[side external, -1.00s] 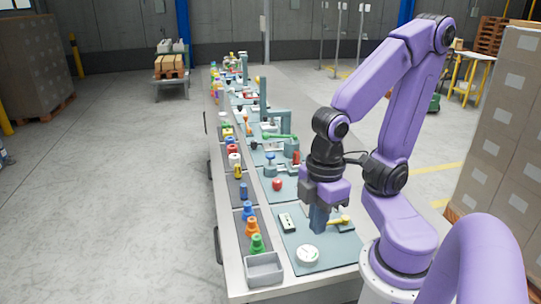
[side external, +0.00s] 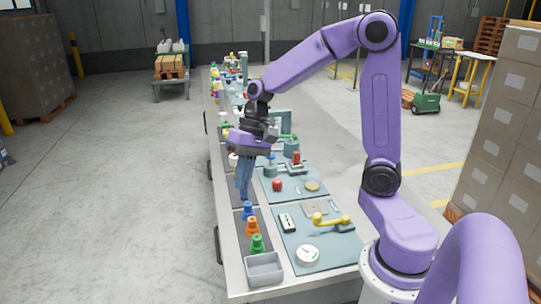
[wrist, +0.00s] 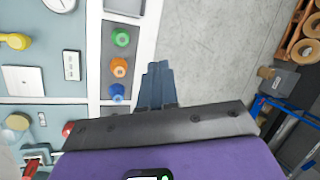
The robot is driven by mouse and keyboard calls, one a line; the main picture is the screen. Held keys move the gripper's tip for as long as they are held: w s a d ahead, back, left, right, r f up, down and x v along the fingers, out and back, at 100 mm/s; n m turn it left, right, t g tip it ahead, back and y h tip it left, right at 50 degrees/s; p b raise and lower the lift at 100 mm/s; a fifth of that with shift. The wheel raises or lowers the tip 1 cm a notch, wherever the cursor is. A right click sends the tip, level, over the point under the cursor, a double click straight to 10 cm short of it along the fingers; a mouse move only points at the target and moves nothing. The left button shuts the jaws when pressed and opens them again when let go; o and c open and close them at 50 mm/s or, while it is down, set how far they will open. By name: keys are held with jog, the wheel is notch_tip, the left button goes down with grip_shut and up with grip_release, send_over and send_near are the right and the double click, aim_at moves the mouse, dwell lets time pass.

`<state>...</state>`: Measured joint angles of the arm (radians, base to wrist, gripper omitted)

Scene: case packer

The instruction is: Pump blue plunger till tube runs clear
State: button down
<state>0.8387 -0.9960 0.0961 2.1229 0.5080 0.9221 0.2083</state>
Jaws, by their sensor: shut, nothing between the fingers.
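My gripper (side external: 243,196) is shut and empty. Its fingers point down over the left edge strip of the bench, just behind the blue knobbed piece (side external: 248,210). The shut fingertips (wrist: 160,65) also show in the wrist view, to the right of the blue piece (wrist: 117,91). A small blue-topped plunger (side external: 270,159) stands on a grey-teal base at the middle panel, right of and beyond my fingers, apart from them. No clear tube can be made out.
Orange (side external: 252,227) and green (side external: 257,244) pieces stand before the blue one, near a grey bin (side external: 264,268). A red button (side external: 277,185), yellow lever (side external: 331,221) and white dial (side external: 307,254) sit on the panels. Open floor lies left of the bench.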

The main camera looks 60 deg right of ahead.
jog(key=w+d+m+t+y, duration=0.1)
jog(key=w+d+m+t, duration=0.1)
jog(key=w+d+m, duration=0.35)
jog(key=m+t+h, duration=0.2)
jog(key=m+t, duration=0.4)
jog(key=m, duration=0.6)
send_over(273, 155)
jog(key=shift+d+f, duration=0.1)
jog(key=shift+f, duration=0.2)
jog(key=shift+f+y, duration=0.15)
jog(key=shift+y, duration=0.15)
jog(key=shift+f, duration=4.25)
jog(key=shift+f, duration=0.1)
jog(key=shift+f, duration=0.35)
